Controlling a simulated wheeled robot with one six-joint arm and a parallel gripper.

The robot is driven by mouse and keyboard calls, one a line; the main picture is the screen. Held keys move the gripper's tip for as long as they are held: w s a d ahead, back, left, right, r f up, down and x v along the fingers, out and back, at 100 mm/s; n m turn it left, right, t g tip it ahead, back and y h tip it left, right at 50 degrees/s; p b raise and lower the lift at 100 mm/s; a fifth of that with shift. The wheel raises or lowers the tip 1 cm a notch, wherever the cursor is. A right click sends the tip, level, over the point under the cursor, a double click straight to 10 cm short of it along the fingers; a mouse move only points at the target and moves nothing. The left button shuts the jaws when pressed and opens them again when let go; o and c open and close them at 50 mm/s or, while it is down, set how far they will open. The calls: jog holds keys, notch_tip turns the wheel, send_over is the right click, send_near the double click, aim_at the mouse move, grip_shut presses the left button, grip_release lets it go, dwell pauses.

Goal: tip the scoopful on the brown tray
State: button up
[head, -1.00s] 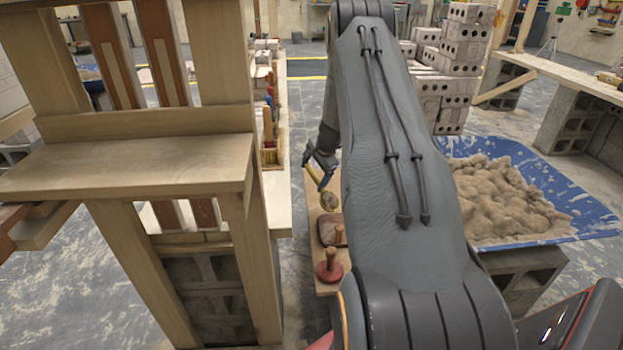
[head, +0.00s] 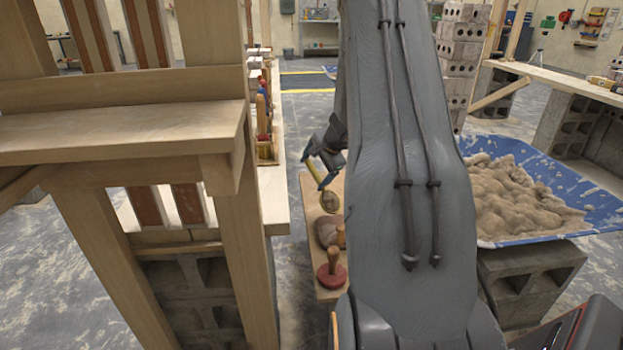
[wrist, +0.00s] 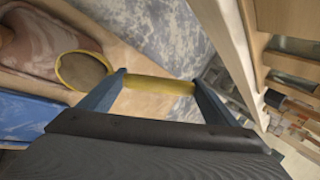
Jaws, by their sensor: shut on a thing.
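My gripper (head: 325,162) is shut on the yellow handle of a scoop (head: 329,202). The handle (wrist: 160,85) crosses between my fingers in the wrist view. The scoop's round, yellow-rimmed bowl (wrist: 83,70) shows a brown-grey face there; how full it is I cannot tell. The scoop hangs tilted, bowl lower than handle, in the head view. The brown tray (head: 325,232) lies on a wooden board just nearer than the bowl, partly behind my arm. In the wrist view the tray (wrist: 45,42) is beside and partly behind the bowl.
A red round tool with a wooden handle (head: 331,276) stands on the board's near end. A blue sheet (head: 570,180) heaped with mortar (head: 510,195) lies on blocks at right. A wooden frame (head: 235,215) stands close at left. Bare floor shows between.

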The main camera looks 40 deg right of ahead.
jog(key=shift+s+b, duration=0.15)
jog(key=shift+b, duration=0.7)
jog(key=s+t+b, duration=0.1)
jog(key=b, duration=0.4)
jog(key=shift+s+r, duration=0.1)
jog(key=shift+r, duration=0.05)
jog(key=shift+s+b, duration=0.1)
jog(key=shift+b, duration=0.65)
jog(key=b, duration=0.2)
jog(key=shift+s+r+t+b, duration=0.1)
jog(key=shift+s+t+b, duration=0.25)
jog(key=shift+t, duration=0.05)
jog(key=s+t+b, duration=0.1)
jog(key=s+b, duration=0.1)
jog(key=b, duration=0.4)
jog(key=s+r+t+b, duration=0.1)
jog(key=t+b, duration=0.1)
jog(key=b, duration=0.4)
jog(key=shift+s+r+b, duration=0.15)
jog(key=shift+s+b, duration=0.2)
jog(key=shift+s, duration=0.05)
jog(key=s+r+t+b, duration=0.1)
jog(key=b, duration=0.2)
jog(key=shift+s+a, duration=0.1)
jog(key=shift+s, duration=0.1)
jog(key=shift+r, duration=0.55)
jog(key=shift+r+p, duration=0.1)
jog(key=shift+p, duration=0.2)
